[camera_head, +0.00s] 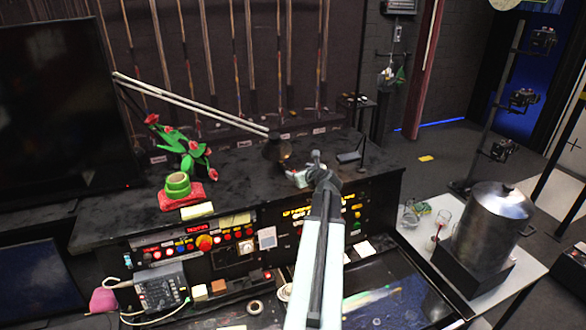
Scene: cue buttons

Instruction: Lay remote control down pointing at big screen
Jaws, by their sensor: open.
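The big screen (62,110) is a large dark panel standing at the left of the black bench. My arm reaches up from the bottom middle, and my gripper (314,160) is at its far end over the right part of the bench. The gripper is open; its fingers are small and dark here. A small pale object (298,178) lies on the bench just left of the gripper; I cannot tell whether they touch. A small dark flat object (348,157) lies to the gripper's right. I cannot tell which thing, if either, is the remote control.
A red-flowered plant (190,152) and green tape rolls (178,186) stand nearer the screen. Lit button panels line the bench front. A metal pot (492,228) stands at right. The bench between tape and lamp looks clear.

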